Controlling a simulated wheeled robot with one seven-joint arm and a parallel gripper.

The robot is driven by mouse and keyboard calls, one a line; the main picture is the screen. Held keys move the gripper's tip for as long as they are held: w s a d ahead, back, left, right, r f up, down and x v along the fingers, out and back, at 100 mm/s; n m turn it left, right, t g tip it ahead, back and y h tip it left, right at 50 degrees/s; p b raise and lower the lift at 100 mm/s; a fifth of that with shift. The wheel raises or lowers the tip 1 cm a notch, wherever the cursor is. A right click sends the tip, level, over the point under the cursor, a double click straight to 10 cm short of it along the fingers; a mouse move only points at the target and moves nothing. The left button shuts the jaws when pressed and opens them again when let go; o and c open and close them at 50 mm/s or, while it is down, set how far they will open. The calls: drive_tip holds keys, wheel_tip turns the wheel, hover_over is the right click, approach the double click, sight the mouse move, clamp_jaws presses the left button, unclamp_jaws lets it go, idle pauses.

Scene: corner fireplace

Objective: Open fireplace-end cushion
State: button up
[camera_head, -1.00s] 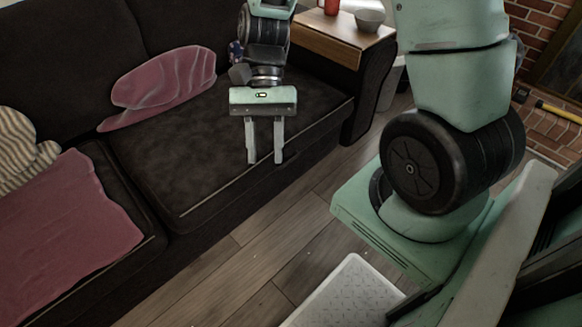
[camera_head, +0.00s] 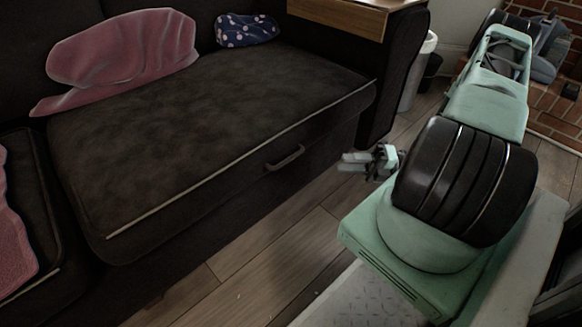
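The fireplace-end cushion (camera_head: 205,125) is the dark seat cushion at the right end of the sofa. It lies flat, with a pale seam along its front edge. A dark bar handle (camera_head: 285,158) sits on the sofa front just below that seam. My gripper (camera_head: 343,162) is low in front of the sofa, to the right of the handle and apart from it in the picture. Its two fingers point left and show a small gap, with nothing between them. My arm hides part of the gripper's wrist.
A pink throw (camera_head: 125,48) and a dark blue patterned pillow (camera_head: 246,30) lie at the back of the seat. A wooden tray (camera_head: 340,14) tops the armrest. A pale bin (camera_head: 416,75) stands beyond it. Wooden floor (camera_head: 255,245) is clear in front.

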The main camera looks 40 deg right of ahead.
sight(289, 158)
drive_tip(key=shift+m+t+h, duration=0.5)
drive_tip(key=shift+m+t, duration=0.2)
drive_tip(key=shift+m, duration=0.1)
drive_tip(key=shift+w+f+b+x, duration=0.1)
drive_tip(key=shift+f+b+x, duration=0.15)
drive_tip(key=shift+b+x, duration=1.7)
drive_tip(key=shift+w+f+b+x, duration=0.1)
drive_tip(key=shift+f+b+x, duration=0.35)
drive_tip(key=shift+x, duration=2.9)
drive_tip(key=shift+w+f+b+x, duration=0.15)
drive_tip(key=shift+b+x, duration=1.2)
drive_tip(key=shift+x, duration=1.3)
drive_tip(key=shift+d+r, duration=0.1)
drive_tip(key=shift+d, duration=0.1)
drive_tip(key=shift+c, duration=0.2)
clamp_jaws()
